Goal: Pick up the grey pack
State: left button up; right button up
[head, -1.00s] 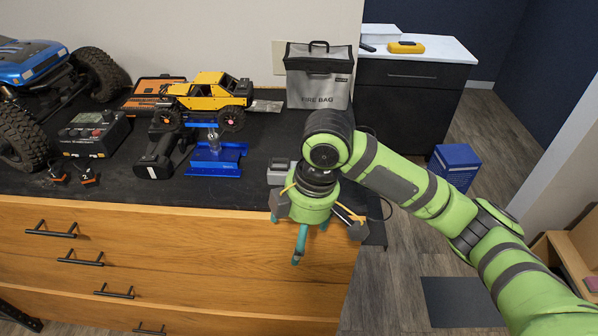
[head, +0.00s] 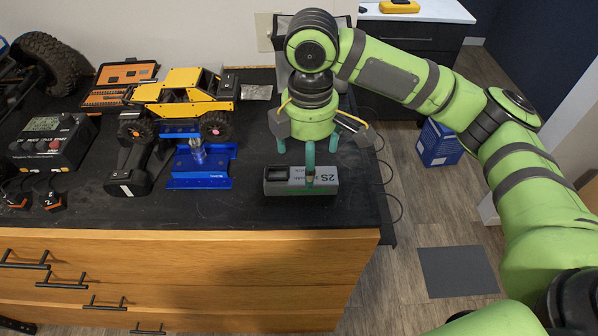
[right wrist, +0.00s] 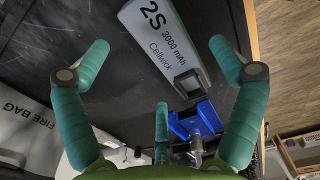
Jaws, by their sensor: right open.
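The grey pack (head: 325,184), a block marked "2S" with a dark end at its left, lies on the black worktop near its front right corner. In the right wrist view the pack (right wrist: 168,42) reads "2S 3000 mAh Cellwick" and lies between the spread teal fingers. My right gripper (head: 310,160) is open and hangs over the pack. One finger crosses in front of the pack in the head view; whether it touches cannot be told. In the right wrist view my right gripper (right wrist: 155,85) holds nothing. My left gripper is not in view.
A blue metal stand (head: 203,168) is left of the pack, with a dark handheld device (head: 135,170) and yellow crawler (head: 185,92) beyond. The fire bag (right wrist: 25,125) is behind my gripper, largely hidden in the head view. A dark cable loops off the right edge.

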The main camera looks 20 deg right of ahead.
aim_at(301, 179)
notch_tip(301, 179, down, 5)
jog(key=shift+r+p, duration=0.15)
jog(key=shift+p, duration=0.5)
jog(key=shift+s, duration=0.1)
jog(key=shift+c, duration=0.4)
jog(key=c, duration=1.5)
jog(key=shift+o, duration=0.2)
jog(key=shift+r, duration=0.15)
